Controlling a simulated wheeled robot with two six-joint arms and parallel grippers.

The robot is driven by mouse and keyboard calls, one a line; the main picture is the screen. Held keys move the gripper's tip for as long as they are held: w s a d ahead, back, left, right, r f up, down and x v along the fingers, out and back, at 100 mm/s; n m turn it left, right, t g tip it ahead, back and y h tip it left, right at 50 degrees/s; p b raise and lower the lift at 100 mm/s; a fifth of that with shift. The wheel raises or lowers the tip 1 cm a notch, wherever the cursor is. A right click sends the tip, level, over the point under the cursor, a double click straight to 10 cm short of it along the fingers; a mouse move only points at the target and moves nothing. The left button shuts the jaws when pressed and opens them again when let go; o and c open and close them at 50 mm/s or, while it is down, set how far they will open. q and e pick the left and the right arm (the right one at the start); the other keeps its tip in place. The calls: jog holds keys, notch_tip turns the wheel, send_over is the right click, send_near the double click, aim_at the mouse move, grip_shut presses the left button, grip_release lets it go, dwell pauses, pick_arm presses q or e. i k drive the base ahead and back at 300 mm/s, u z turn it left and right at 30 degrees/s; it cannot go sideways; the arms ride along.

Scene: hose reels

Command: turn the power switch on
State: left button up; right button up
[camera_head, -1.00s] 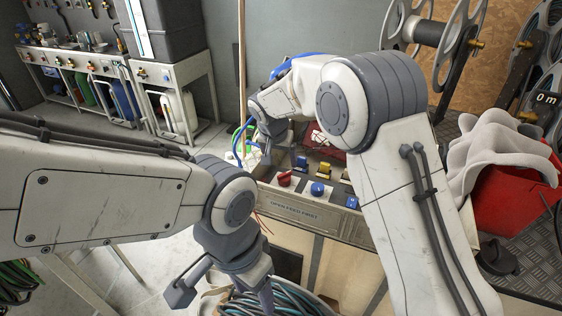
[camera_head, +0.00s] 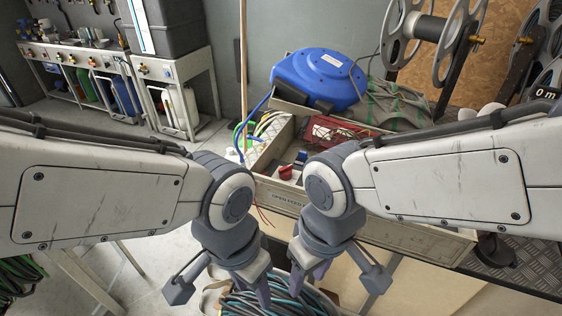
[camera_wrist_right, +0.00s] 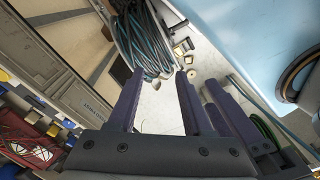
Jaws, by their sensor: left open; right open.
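I cannot tell which control is the power switch. My right gripper (camera_head: 338,278) is open and empty, pointing down in front of the panel. In the right wrist view its fingers (camera_wrist_right: 159,75) are apart with nothing between them, and the panel (camera_wrist_right: 75,85) lies to the left. My left gripper (camera_head: 221,290) is open and empty beside it.
A coiled teal hose (camera_head: 285,303) lies below both grippers. A metal reel stand (camera_head: 440,35) stands at the back right. The two grippers are close together.

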aim_at(286, 172)
jog(key=k, duration=1.2)
jog(key=u, duration=0.85)
jog(key=i, duration=1.35)
jog(key=z, duration=0.4)
